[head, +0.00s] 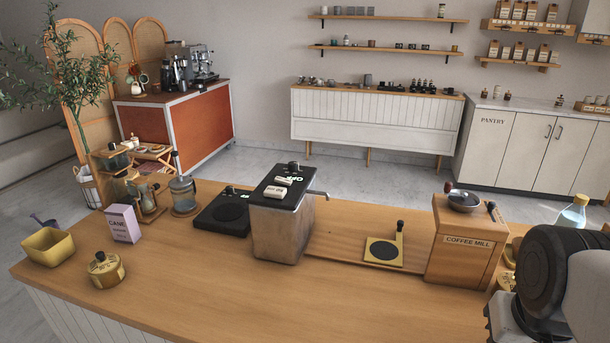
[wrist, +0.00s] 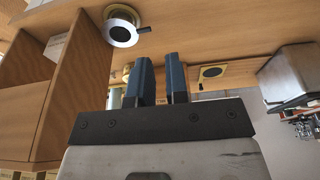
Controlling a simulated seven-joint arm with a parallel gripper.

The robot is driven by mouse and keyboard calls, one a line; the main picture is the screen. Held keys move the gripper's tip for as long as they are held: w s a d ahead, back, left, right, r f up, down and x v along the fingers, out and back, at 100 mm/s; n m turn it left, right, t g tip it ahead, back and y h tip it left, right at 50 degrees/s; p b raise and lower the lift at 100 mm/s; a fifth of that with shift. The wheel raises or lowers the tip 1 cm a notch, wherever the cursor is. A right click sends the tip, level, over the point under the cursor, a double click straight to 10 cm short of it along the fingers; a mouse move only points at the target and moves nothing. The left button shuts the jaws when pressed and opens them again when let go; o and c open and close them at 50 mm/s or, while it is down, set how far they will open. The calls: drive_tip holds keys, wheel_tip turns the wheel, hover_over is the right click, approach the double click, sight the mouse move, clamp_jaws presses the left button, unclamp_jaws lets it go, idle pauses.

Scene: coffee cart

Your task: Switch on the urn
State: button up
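The urn (head: 278,222) is a box-shaped metal vessel with a black top, standing in the middle of the wooden counter. Its top carries a knob, small white labels and green lettering that seems to read "OFF"; a spout sticks out to the right. In the wrist view the urn (wrist: 291,75) shows at the right edge, apart from my gripper (wrist: 160,60). My gripper's two blue fingers are apart with nothing between them. In the head view my arm is at the lower right, far from the urn, and the fingertips are hidden.
The coffee mill (head: 463,243) and a small yellow stand (head: 383,251) are between my arm and the urn. A black scale-like plate (head: 222,213) and a glass press (head: 183,194) are left of the urn. The front middle of the counter (head: 300,300) is clear.

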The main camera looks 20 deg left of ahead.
drive_tip(key=shift+w+r, duration=0.15)
drive_tip(key=shift+w, duration=0.1)
clamp_jaws()
drive_tip(key=w+a+r, duration=0.3)
drive_tip(key=w+r, duration=0.1)
drive_tip(key=w, duration=0.3)
drive_tip(key=w+a+r, duration=0.4)
drive_tip(key=w, duration=0.2)
wheel_tip(320, 180, up, 5)
drive_tip(key=g+y, duration=0.2)
drive_tip(key=g, duration=0.1)
hover_over(279, 179)
drive_tip(key=d, duration=0.3)
drive_tip(key=shift+w+a, duration=0.1)
drive_tip(key=shift+a, duration=0.1)
drive_tip(key=shift+f, duration=0.2)
drive_tip(key=f, duration=0.4)
drive_tip(key=a+f, duration=0.1)
drive_tip(key=f, duration=0.4)
drive_tip(key=a+f, duration=0.1)
drive_tip(key=f, duration=0.3)
drive_tip(key=shift+a+f, duration=0.1)
drive_tip(key=shift+f, duration=0.2)
